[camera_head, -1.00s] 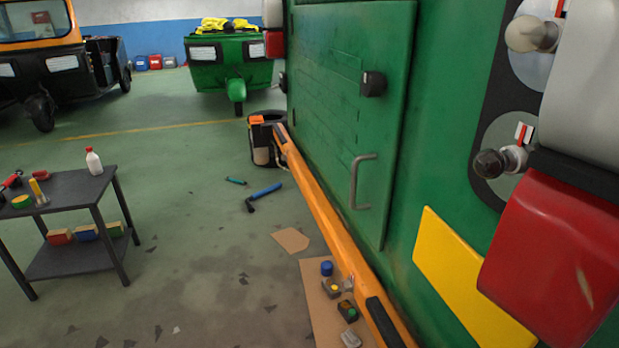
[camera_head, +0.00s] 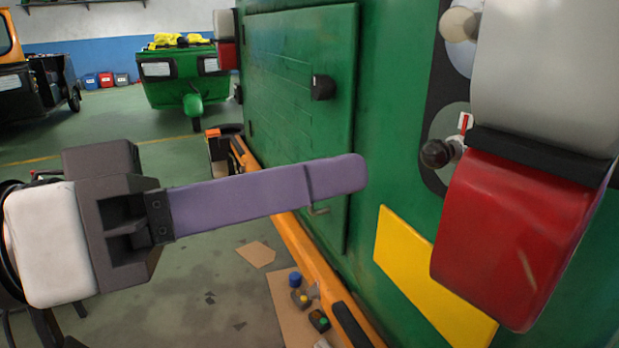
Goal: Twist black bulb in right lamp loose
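The black bulb (camera_head: 436,153) sits in the lower socket of the right lamp (camera_head: 450,125) on the back of the green vehicle. It points left, with its metal base against a pale round reflector. My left gripper (camera_head: 345,173) has come in from the left, its long purple fingers pointing right toward the bulb. The fingertips are to the left of the bulb and slightly below it in the picture, apart from it. The fingers overlap in this side view, so their gap is hidden. My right gripper is out of view.
A white bulb (camera_head: 459,24) is in the upper socket. The red cover (camera_head: 520,235) and white cover (camera_head: 545,75) stick out close to the right of the sockets. A yellow plate (camera_head: 430,280) is below, and an orange bumper (camera_head: 300,247) runs along the vehicle.

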